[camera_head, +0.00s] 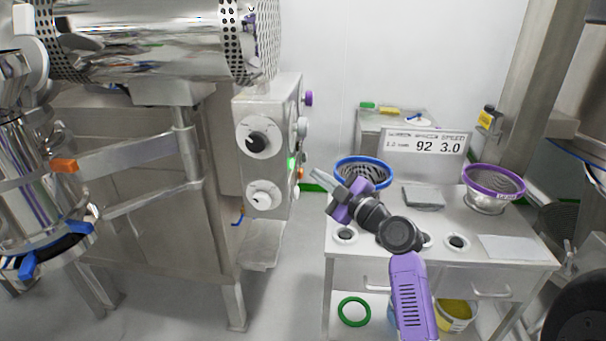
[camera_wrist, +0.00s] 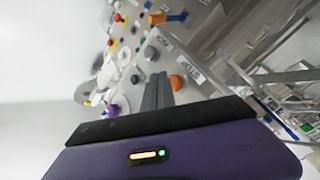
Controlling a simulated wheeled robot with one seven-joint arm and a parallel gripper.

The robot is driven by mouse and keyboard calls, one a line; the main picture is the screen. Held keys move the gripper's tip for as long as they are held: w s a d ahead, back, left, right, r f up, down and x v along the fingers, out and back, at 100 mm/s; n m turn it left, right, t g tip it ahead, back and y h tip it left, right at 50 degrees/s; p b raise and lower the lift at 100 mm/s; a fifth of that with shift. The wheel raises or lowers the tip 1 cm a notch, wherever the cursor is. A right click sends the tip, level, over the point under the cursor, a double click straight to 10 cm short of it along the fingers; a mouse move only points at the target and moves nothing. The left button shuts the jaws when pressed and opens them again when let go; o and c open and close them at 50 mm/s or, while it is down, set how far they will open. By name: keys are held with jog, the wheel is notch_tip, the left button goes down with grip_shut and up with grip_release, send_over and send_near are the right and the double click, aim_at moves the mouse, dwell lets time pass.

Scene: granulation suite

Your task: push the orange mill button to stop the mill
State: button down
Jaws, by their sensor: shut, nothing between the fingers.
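The steel control panel (camera_head: 268,150) stands left of centre in the head view. A small orange button (camera_head: 299,173) shows on its right-hand face, below a lit green one. My gripper (camera_head: 315,173) is shut and empty, its fingertips just right of this face. I see no contact; the exact gap cannot be told.
Other knobs and buttons crowd the panel, including a grey knob (camera_wrist: 151,53) near the fingers and a purple knob (camera_head: 309,98). A bench (camera_head: 345,262) on the right holds a blue-rimmed sieve (camera_head: 363,165), a purple-rimmed sieve (camera_head: 493,180) and a display (camera_head: 425,148).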

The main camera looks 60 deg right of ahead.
jog(key=shift+w, duration=0.1)
jog(key=shift+w+a+b, duration=0.15)
jog(key=shift+w+b, duration=0.15)
jog(key=shift+b, duration=0.05)
jog(key=shift+w+a, duration=0.2)
jog(key=shift+w, duration=0.3)
dwell(1.0)
jog(key=shift+s, duration=0.1)
jog(key=shift+s+d+b, duration=0.35)
jog(key=shift+s+b, duration=0.4)
jog(key=shift+b, duration=0.2)
